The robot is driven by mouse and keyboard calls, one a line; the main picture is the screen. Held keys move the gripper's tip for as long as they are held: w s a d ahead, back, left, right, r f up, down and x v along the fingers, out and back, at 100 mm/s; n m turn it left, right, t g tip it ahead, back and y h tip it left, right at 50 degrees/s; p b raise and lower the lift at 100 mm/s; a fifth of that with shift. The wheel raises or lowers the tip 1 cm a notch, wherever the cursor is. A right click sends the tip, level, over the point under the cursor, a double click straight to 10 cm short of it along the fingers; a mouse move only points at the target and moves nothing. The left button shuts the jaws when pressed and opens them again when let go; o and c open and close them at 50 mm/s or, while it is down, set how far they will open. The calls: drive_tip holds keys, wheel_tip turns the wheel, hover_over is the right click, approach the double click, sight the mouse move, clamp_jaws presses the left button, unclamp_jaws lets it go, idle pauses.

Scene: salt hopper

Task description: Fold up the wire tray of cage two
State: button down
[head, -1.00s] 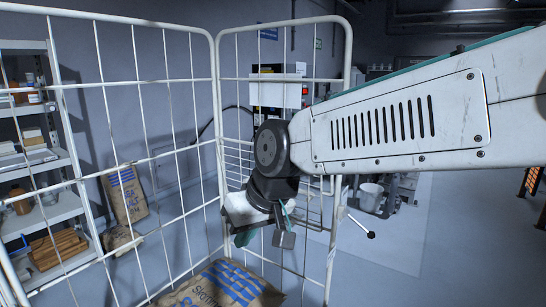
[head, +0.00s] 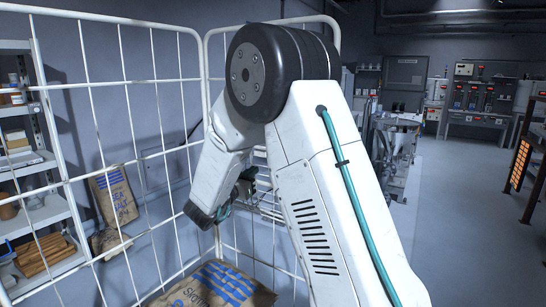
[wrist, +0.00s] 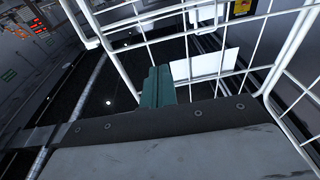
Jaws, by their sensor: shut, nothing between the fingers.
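A white wire roll cage (head: 180,125) fills the left and middle of the head view. A smaller white wire grid (head: 268,208), which looks like the wire tray, shows inside its far corner, partly hidden by my arm. I cannot tell its exact tilt. In the wrist view, white wire mesh (wrist: 190,47) with thick white rods lies just beyond my gripper. My gripper (wrist: 158,72) has green fingers that are shut and empty in front of the mesh; I cannot tell whether they touch it. In the head view my arm and wrist hide most of the gripper.
A paper sack with blue print (head: 220,285) lies low in the cage. Another sack (head: 115,195) leans by the wall behind the mesh. A shelf rack (head: 35,190) stands at left. An orange-lit rack (head: 522,160) stands at right. The floor at right is clear.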

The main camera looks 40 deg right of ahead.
drive_tip(key=x, duration=1.4)
drive_tip(key=shift+s, duration=0.25)
drive_tip(key=shift+d+r, duration=0.1)
